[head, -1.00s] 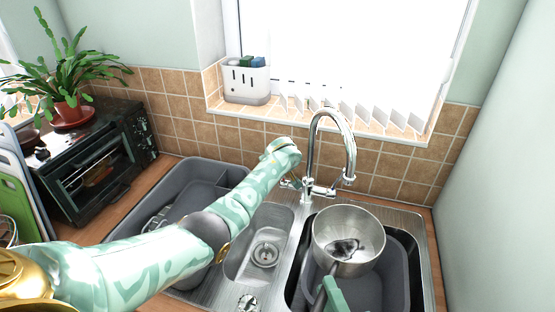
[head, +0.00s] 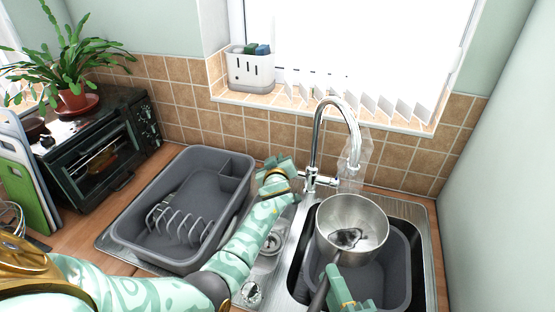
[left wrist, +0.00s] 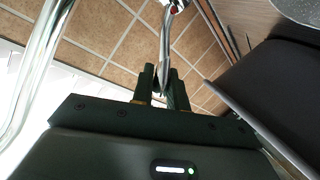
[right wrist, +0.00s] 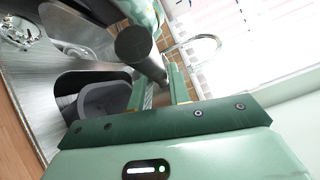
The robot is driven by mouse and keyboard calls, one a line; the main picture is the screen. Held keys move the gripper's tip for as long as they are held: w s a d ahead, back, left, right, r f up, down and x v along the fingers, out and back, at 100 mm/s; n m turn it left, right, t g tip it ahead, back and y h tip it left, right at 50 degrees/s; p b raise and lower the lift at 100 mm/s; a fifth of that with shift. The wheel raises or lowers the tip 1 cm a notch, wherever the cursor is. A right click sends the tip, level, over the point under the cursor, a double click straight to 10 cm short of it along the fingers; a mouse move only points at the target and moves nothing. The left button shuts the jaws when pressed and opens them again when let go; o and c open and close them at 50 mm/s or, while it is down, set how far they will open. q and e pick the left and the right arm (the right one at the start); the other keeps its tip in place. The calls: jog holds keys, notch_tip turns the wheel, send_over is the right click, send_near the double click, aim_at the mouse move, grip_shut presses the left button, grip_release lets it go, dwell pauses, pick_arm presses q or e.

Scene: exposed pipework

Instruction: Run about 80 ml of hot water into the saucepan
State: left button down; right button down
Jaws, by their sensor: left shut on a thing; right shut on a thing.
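The steel saucepan (head: 352,228) is held above the right sink bowl, under the tap (head: 318,140). A dark patch shows on its bottom; I cannot tell whether it is water. My right gripper (head: 335,277) is shut on its dark handle (head: 319,294), which also shows in the right wrist view (right wrist: 140,50). My left gripper (head: 287,178) is at the tap's left side. In the left wrist view it is shut on a chrome tap lever (left wrist: 168,45) with a red mark near its base. A clear, see-through shape like running water (head: 356,172) hangs around the spout's end.
A grey basin (head: 400,285) sits in the right bowl. A grey dish tub (head: 130,232) with a rack stands left of the sink, close to my left arm. The tiled wall and windowsill (head: 300,105) with a white caddy (head: 250,72) lie behind the tap.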

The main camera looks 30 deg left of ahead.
pick_arm(q)
jog(key=shift+f, duration=0.1)
jog(key=c, duration=1.4)
grip_release()
notch_tip(320, 180, up, 10)
